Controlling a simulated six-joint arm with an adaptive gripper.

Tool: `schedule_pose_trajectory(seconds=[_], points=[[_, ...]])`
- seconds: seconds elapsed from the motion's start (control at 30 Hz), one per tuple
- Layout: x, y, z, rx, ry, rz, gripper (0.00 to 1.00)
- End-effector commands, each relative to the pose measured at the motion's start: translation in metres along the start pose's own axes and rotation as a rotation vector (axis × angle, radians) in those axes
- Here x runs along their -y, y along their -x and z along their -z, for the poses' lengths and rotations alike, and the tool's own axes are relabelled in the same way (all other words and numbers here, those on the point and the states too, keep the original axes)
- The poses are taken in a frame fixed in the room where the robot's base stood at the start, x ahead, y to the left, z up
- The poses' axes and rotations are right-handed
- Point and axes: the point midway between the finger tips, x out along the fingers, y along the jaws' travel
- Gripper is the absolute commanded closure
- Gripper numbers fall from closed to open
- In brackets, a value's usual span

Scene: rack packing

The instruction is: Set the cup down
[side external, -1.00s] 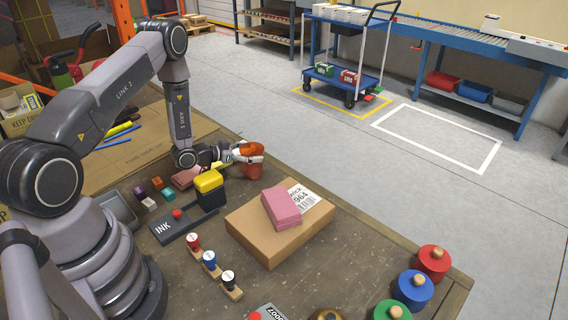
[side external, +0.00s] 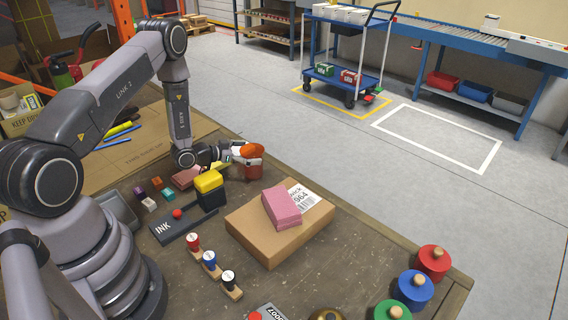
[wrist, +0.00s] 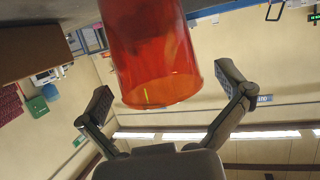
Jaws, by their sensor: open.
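The orange-red translucent cup (side external: 254,165) stands upright at the far edge of the workbench, behind the cardboard box. In the wrist view the cup (wrist: 158,50) shows large at the top centre, its open rim towards the palm. My gripper (side external: 243,153) is beside the cup's upper part in the side view. In the wrist view my gripper (wrist: 166,92) is open, with one finger to each side and visible gaps between the fingers and the cup. The cup's base is partly hidden.
A cardboard box (side external: 248,232) with pink blocks (side external: 281,208) on it stands in front of the cup. A yellow-topped black stamp (side external: 209,188) and the ink pad (side external: 178,227) are nearer my arm. Bare tabletop lies right of the stampers.

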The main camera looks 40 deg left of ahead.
Motion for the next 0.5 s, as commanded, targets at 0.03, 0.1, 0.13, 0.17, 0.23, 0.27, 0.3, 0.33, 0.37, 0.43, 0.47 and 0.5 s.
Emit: schedule_pose_trajectory(seconds=[0.03,0.1,0.13,0.17,0.23,0.27,0.3,0.33,0.37,0.43,0.47,0.5], points=[[0.001,0.007,-0.001,0.003,0.003,0.003,0.00],[0.001,0.018,-0.001,0.003,0.004,0.004,0.00],[0.002,0.025,-0.001,0.003,0.005,0.005,0.00],[0.002,0.031,-0.001,0.002,0.004,0.005,0.00],[0.001,0.047,-0.001,0.004,0.006,0.005,0.00],[0.002,0.054,-0.001,0.003,0.006,0.007,0.00],[0.002,0.064,-0.001,0.002,0.005,0.006,0.00],[0.002,0.070,-0.001,0.002,0.006,0.007,0.00],[0.002,0.077,-0.001,0.001,0.005,0.006,0.00],[0.002,0.090,-0.001,0.002,0.005,0.006,0.00],[0.001,0.095,-0.001,0.002,0.005,0.006,0.00],[0.001,0.101,-0.001,0.002,0.004,0.005,0.00]])
